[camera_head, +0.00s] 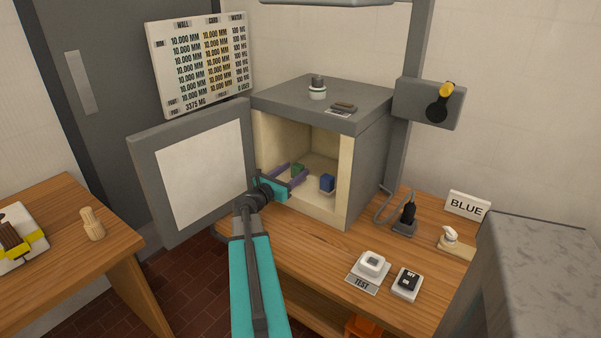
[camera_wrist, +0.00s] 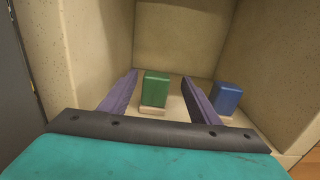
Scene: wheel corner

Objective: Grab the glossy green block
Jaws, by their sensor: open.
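In the wrist view the green block appears between the fingers, nearer the left one in height and slightly left of the middle. I cannot tell whether either finger touches it. In the head view my gripper (camera_head: 288,172) enters through the box's open front.
A blue block (camera_wrist: 227,97) stands just right of the right finger, also on a pale base. The grey box (camera_head: 375,150) has cream inner walls close on both sides. Its door (camera_head: 142,165) is swung open to the left. The wooden bench (camera_head: 310,255) is clear in front.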

